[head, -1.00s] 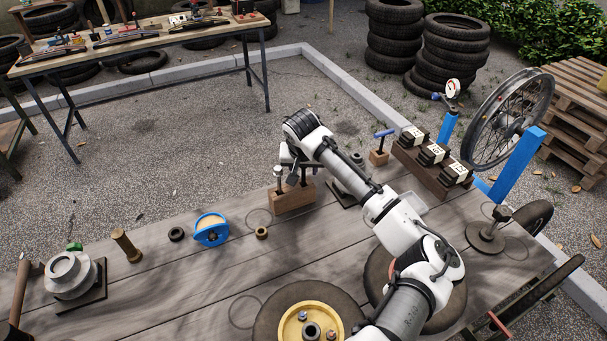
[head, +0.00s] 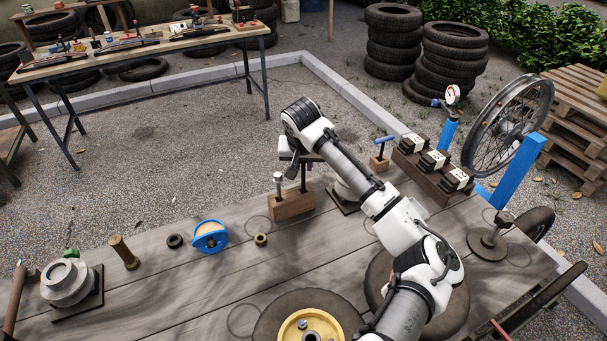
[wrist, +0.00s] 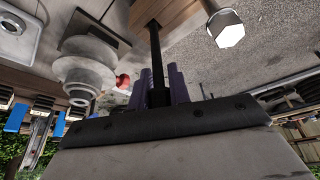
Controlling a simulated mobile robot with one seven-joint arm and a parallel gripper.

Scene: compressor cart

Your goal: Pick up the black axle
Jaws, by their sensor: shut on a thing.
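The black axle (head: 303,180) stands upright at the right part of a small wooden block (head: 291,208) on the table. In the wrist view the dark shaft of the axle (wrist: 155,48) runs from between my purple fingers toward the block (wrist: 160,12). My gripper (wrist: 161,88) is shut on the axle's upper end. In the head view my gripper (head: 302,160) is partly hidden by my wrist. I cannot tell whether the axle's lower end is still inside the block. A bolt with a pale hex head (head: 278,180) stands beside the axle in the same block.
A blue tape roll (head: 210,236), a brass ring (head: 261,240) and a brass bushing (head: 125,252) stand to the left. A blue-handled tool in a block (head: 381,152) and a dark rack (head: 435,172) stand to the right. Wheels lie in front.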

